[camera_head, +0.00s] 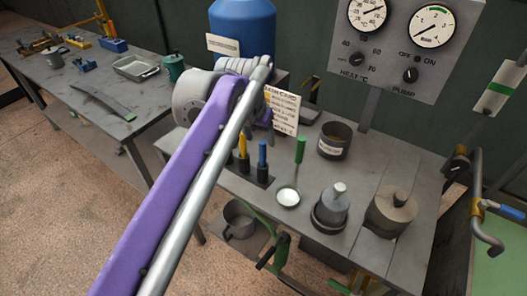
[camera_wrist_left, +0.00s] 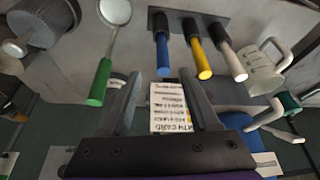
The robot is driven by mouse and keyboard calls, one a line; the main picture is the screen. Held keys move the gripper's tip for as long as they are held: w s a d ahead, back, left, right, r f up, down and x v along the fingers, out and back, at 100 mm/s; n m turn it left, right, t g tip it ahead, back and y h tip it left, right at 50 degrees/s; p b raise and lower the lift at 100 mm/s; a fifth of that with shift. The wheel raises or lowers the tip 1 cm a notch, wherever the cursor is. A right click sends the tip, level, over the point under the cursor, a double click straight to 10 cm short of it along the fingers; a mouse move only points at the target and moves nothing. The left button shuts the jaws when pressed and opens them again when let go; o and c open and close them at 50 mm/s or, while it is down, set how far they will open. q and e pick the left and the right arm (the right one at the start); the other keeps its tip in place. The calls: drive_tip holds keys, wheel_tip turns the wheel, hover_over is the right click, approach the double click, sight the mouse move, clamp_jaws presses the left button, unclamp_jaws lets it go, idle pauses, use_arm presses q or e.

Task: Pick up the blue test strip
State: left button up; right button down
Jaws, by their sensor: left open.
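The blue test strip (camera_head: 262,153) stands upright in a dark holder (camera_head: 258,178) on the bench. It also shows in the left wrist view (camera_wrist_left: 163,56), above and just beyond my left fingertips. A yellow strip (camera_head: 243,147) stands beside it, and a white strip (camera_wrist_left: 235,62) shows beyond the yellow one in the wrist view. My left gripper (camera_wrist_left: 160,76) is open with nothing between its fingers. A printed bath card (camera_wrist_left: 170,108) shows in the gap between them. In the head view my purple left arm hides the left fingertips. My right gripper is out of view.
A dark pot (camera_head: 335,142), lidded vessels (camera_head: 331,209) and a gauge panel (camera_head: 415,50) are further right. A blue tank (camera_head: 243,25) stands behind. A jug (camera_head: 239,221) sits on a lower shelf.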

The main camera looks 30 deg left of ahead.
sight(262, 144)
use_arm(q)
drive_tip(key=x, duration=0.8)
drive_tip(key=shift+w+a+r+b, duration=0.15)
drive_tip(key=shift+w+a+b, duration=0.05)
drive_tip(key=shift+a+b, duration=0.1)
drive_tip(key=shift+c, duration=0.2)
clamp_jaws()
